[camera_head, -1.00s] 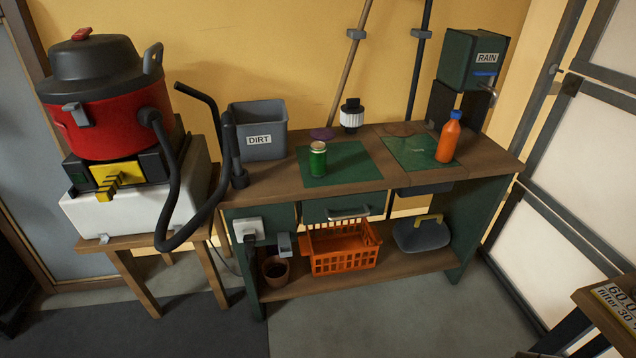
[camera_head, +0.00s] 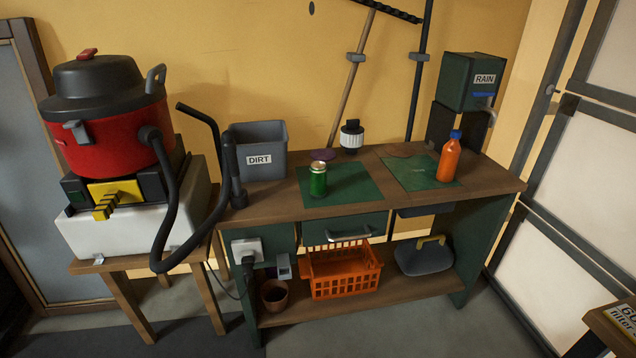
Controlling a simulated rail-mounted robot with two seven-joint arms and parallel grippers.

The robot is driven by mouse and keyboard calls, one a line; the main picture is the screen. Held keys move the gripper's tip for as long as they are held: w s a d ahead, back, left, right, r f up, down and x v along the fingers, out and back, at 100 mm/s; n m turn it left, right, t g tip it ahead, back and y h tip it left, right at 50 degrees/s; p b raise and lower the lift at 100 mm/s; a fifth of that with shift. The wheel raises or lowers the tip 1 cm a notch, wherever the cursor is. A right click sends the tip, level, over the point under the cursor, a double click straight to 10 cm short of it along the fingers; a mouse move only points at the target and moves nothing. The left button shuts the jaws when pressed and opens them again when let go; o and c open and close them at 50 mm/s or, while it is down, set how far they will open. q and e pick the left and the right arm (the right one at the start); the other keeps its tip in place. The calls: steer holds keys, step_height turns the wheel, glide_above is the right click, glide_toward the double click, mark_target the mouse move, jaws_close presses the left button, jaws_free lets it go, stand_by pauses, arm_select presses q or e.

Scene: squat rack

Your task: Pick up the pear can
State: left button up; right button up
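A green can with a pale lid (camera_head: 318,180), the only can in view, stands upright on a dark green mat (camera_head: 349,186) on the wooden workbench (camera_head: 272,204). I cannot read its label, so I cannot tell whether it is the pear can. Nothing touches it from the sides. Neither of my grippers shows in the head view.
An orange bottle with a blue cap (camera_head: 449,157) stands on a second green mat (camera_head: 405,175). A grey DIRT bin (camera_head: 262,140) and a black vacuum hose (camera_head: 168,210) are left of the can. An orange basket (camera_head: 342,272) sits on the lower shelf.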

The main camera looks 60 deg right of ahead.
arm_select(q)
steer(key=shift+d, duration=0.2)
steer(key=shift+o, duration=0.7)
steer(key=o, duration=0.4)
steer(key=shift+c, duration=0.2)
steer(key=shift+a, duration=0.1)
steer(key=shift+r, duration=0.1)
